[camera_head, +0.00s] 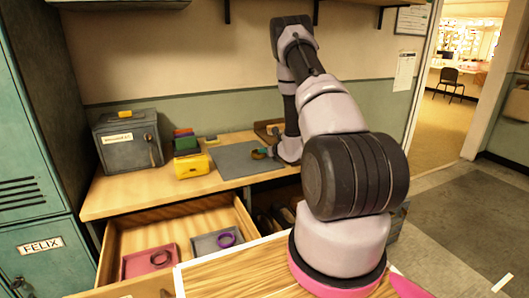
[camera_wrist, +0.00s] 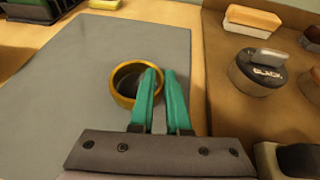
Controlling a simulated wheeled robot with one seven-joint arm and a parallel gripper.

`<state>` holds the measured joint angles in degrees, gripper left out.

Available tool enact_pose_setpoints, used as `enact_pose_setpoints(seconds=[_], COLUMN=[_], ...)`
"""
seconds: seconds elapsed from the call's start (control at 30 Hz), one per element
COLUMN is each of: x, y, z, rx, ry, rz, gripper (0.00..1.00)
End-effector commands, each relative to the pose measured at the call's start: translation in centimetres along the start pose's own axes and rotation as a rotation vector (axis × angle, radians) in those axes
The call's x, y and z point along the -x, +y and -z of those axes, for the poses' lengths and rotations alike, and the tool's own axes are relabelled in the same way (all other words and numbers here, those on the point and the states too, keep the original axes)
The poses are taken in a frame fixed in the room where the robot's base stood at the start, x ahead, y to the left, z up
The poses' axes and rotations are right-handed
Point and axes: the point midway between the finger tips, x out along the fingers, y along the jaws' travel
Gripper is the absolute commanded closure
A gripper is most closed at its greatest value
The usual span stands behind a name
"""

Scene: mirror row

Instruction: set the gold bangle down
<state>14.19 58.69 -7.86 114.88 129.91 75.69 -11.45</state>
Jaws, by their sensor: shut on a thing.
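The gold bangle (camera_wrist: 117,93) is in the teal fingers of my gripper (camera_wrist: 161,75), which are shut on the right side of its ring in the wrist view. The fingers hide part of that side. The bangle is over the grey mat (camera_wrist: 60,110); I cannot tell whether it touches it. In the head view the bangle (camera_head: 258,155) is small at the right part of the mat (camera_head: 232,161), beside my gripper (camera_head: 270,153).
An open drawer below the bench holds a pink tray (camera_head: 134,266) with a dark bangle and a grey tray (camera_head: 203,246) with a purple bangle. A metal box (camera_head: 128,140) and yellow box (camera_head: 191,166) stand left. A brown tray (camera_wrist: 225,105) with a black tin (camera_wrist: 257,72) lies right of the mat.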

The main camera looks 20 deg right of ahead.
Motion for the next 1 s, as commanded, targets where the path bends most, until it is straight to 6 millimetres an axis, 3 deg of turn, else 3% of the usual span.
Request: enact_pose_setpoints(seconds=[0.37,0.4,0.47,0.83,1.0], x=[-0.2,-0.2,-0.2,-0.1,2.4], y=[0.0,0.0,0.0,0.0,-0.1], z=[0.6,0.5,0.5,0.1,0.2], rx=[-0.001,0.0,0.0,0.0,-0.001], ry=[-0.001,-0.001,-0.001,-0.002,0.0], rz=[0.0,0.0,0.0,0.0,0.003], gripper=[1.0,0.74,0.55,0.55,0.55])
